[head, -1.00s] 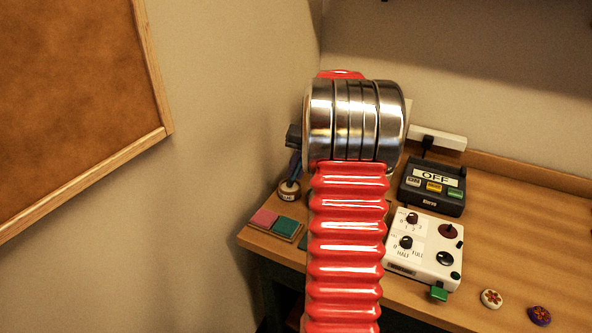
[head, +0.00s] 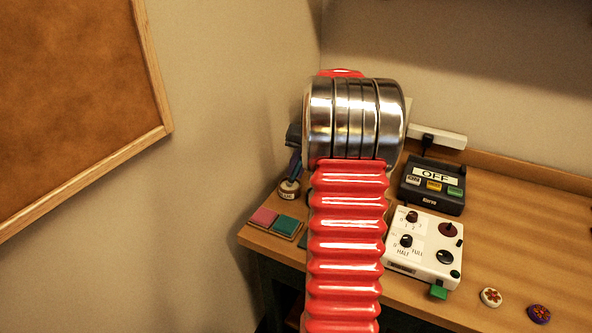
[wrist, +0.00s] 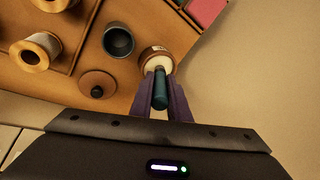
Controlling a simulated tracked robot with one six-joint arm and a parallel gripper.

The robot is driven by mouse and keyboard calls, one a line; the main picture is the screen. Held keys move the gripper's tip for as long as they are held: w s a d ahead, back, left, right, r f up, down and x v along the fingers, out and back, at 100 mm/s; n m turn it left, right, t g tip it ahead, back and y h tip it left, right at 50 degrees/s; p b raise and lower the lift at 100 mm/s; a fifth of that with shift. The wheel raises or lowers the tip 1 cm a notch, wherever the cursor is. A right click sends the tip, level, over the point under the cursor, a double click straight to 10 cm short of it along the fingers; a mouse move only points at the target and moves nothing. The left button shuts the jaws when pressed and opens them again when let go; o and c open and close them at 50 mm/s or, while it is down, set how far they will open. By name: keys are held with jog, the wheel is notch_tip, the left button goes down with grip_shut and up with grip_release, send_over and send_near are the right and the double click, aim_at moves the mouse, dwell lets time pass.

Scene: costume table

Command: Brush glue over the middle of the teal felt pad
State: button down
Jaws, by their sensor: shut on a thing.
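The teal felt pad (head: 286,225) lies on a small tray at the left front edge of the table in the head view, right of a pink pad (head: 264,217). My gripper (wrist: 159,84) has purple fingers, shut on the teal handle of the brush (wrist: 160,90) in the wrist view. The brush points into the open glue pot (wrist: 146,64), and its bristle end is not clear to see. The glue pot also shows in the head view (head: 288,192), behind the pads. My red arm hides much of the table there.
A dark cup (wrist: 118,40), a round lid with a knob (wrist: 97,84) and pale spools (wrist: 34,52) stand near the pot. A white control box (head: 424,247) and a black "OFF" box (head: 432,187) stand right of my arm. A wall is close on the left.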

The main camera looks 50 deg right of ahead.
jog(key=shift+r, duration=3.5)
jog(key=shift+s, duration=0.15)
